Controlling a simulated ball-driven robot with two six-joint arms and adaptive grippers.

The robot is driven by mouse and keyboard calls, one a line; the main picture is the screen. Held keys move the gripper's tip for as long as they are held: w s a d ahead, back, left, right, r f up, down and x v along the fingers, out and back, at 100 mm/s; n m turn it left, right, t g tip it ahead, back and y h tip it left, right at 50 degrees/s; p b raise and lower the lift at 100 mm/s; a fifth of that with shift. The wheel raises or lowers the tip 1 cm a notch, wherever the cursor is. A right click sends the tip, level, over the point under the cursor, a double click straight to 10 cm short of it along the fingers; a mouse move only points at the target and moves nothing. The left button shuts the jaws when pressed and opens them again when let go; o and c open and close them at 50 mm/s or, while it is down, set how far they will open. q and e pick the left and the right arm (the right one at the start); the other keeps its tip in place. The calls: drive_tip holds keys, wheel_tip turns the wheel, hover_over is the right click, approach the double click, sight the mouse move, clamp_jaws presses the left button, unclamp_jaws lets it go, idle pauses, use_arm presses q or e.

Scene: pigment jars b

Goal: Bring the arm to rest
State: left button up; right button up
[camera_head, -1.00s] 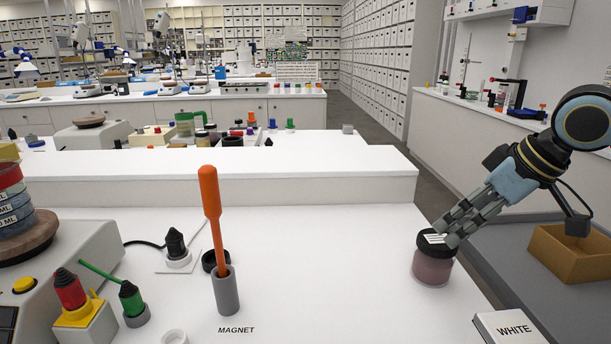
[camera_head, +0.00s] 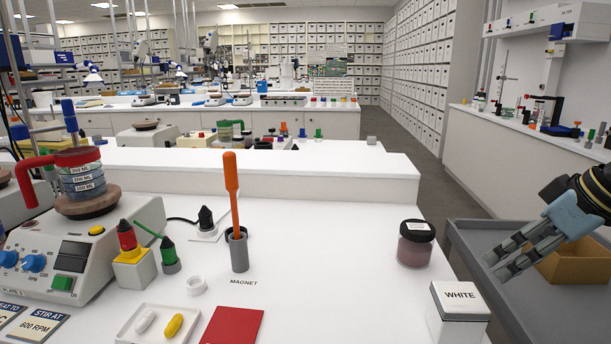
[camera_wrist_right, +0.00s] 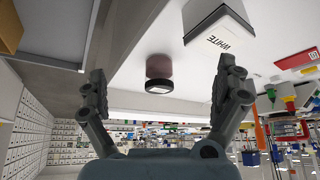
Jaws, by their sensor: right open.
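My right gripper (camera_head: 502,262) hangs at the right side in the head view, above the grey cart and in front of the brown box. It is open and empty, with its fingers spread apart in the right wrist view (camera_wrist_right: 160,88). A pigment jar (camera_head: 415,245) with a black lid and white label stands upright on the white bench, left of the gripper and apart from it. The jar also shows between the fingers in the right wrist view (camera_wrist_right: 159,70), at a distance. My left gripper is not in view.
A block marked WHITE (camera_head: 458,312) stands at the bench's front right. The brown box (camera_head: 575,262) sits on the grey cart (camera_head: 480,236). A magnet holder (camera_head: 239,253) with an orange stick, a hotplate (camera_head: 85,248) with a beaker and a red card (camera_head: 232,326) are further left.

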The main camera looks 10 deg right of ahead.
drive_tip(key=shift+g, duration=0.4)
drive_tip(key=s+a+f, duration=0.7)
drive_tip(key=a+f, duration=0.1)
drive_tip(key=shift+s+a+f, duration=0.3)
drive_tip(key=shift+s+a, duration=0.05)
drive_tip(key=shift+a, duration=0.05)
drive_tip(key=s+a+f+m+g+h, duration=0.15)
drive_tip(key=s+a, duration=0.35)
drive_tip(key=s, duration=0.6)
wheel_tip(320, 180, down, 30)
drive_tip(key=s+d+m+g+h+b, duration=0.1)
drive_tip(key=s+d+b, duration=0.1)
drive_tip(key=b, duration=0.2)
use_arm(q)
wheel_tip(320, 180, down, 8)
drive_tip(key=b, duration=0.3)
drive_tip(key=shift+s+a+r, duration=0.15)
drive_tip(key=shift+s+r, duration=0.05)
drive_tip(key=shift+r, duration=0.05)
use_arm(e)
drive_tip(key=s+d+f+g, duration=0.1)
drive_tip(key=s+f, duration=1.7)
drive_tip(key=f, duration=0.1)
drive_tip(key=shift+s+d+f+g, duration=0.2)
drive_tip(key=shift+s+f+g, duration=0.05)
drive_tip(key=shift+f+g, duration=0.1)
drive_tip(key=shift+m, duration=0.25)
